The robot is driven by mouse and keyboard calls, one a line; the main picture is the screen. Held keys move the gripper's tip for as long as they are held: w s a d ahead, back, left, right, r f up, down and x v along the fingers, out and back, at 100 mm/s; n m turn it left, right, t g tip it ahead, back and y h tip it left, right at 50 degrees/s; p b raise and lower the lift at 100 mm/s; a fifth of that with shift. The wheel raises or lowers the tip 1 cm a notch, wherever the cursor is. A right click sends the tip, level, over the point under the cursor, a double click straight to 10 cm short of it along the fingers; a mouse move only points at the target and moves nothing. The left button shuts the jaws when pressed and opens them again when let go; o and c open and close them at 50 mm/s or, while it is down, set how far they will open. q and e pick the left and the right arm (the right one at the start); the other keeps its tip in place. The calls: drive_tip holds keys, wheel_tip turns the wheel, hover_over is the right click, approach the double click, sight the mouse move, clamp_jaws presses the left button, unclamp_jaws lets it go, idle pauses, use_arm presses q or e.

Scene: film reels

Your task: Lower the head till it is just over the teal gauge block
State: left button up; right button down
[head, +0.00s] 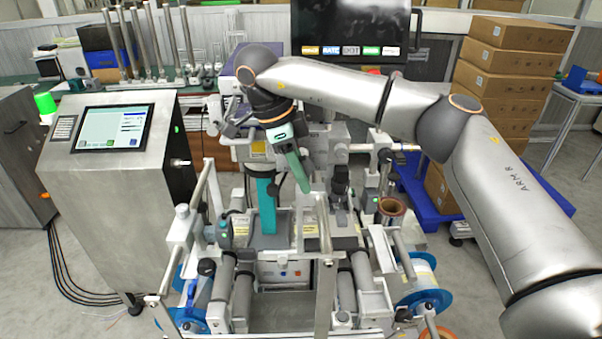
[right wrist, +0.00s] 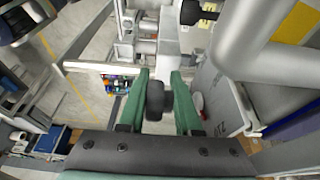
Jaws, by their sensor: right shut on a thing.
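The teal gauge block (head: 266,205) stands upright on the machine's bed, in the middle of the head view. The grey machine head (head: 257,150) is above it. My right arm and gripper cover part of the head, and I cannot tell how wide the gap to the block is. My right gripper (head: 303,185), with green fingers, is just right of the block and points down. In the right wrist view its fingers (right wrist: 160,78) are shut on a dark round knob (right wrist: 155,102). The block is not clear in that view. My left gripper is not in view.
A control cabinet with a lit screen (head: 112,129) stands at the left. Blue-flanged reels (head: 424,301) and rollers sit low at the front of the machine. Stacked cardboard boxes (head: 513,60) stand at the back right. A dark monitor (head: 350,25) is behind.

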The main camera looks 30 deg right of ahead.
drive_tip(key=c, duration=1)
unclamp_jaws()
drive_tip(key=shift+s+r, duration=0.1)
drive_tip(key=shift+r, duration=0.2)
drive_tip(key=shift+o, duration=1.1)
drive_tip(key=shift+s+r, duration=0.1)
drive_tip(key=shift+s, duration=0.2)
drive_tip(key=shift+w+f, duration=0.2)
drive_tip(key=v, duration=1.2)
drive_tip(key=shift+r, duration=0.25)
drive_tip(key=shift+a, duration=0.1)
